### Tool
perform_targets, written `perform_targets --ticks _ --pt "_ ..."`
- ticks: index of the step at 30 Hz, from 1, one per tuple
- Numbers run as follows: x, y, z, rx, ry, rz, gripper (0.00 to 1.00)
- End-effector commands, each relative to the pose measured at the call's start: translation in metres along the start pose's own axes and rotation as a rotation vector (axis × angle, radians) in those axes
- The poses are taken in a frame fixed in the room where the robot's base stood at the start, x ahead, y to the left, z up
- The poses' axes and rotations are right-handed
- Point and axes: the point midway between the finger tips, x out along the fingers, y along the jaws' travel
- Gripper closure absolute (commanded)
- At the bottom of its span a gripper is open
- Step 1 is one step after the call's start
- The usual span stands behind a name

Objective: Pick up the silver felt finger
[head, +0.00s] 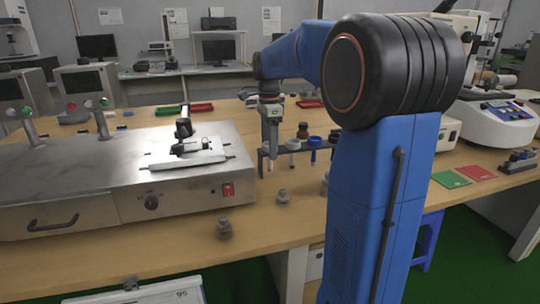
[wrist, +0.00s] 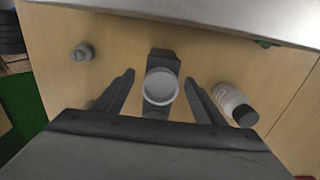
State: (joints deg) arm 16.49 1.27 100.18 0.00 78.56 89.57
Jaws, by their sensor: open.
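My gripper (head: 270,146) points down at the left end of a dark rack (head: 320,157) on the wooden bench. In the wrist view its two fingers stand apart, and the gripper (wrist: 159,80) is open. A round, pale silver-white top (wrist: 160,88) lies between the fingers, over a dark grey part of the rack (wrist: 164,58). It may be the silver felt finger; only its top shows, and I cannot tell whether a finger touches it. In the head view, the rack also holds a white-topped piece (head: 293,145) and a blue-topped piece (head: 315,142).
Small grey metal pieces stand on the bench, one near the front edge (head: 225,230) and one behind it (head: 282,197). A black-capped bottle (wrist: 235,103) is close to the right finger. A large steel machine (head: 100,185) fills the left side.

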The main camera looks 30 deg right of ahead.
Motion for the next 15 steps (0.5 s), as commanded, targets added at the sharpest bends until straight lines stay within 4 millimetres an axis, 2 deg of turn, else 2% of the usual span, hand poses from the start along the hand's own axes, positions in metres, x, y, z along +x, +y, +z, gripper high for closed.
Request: perform_targets --ticks 8,15 --pt "0.018 0.0 -0.001 0.0 0.0 0.002 0.36" --pt "0.05 -0.001 -0.004 0.0 0.0 0.002 0.36"
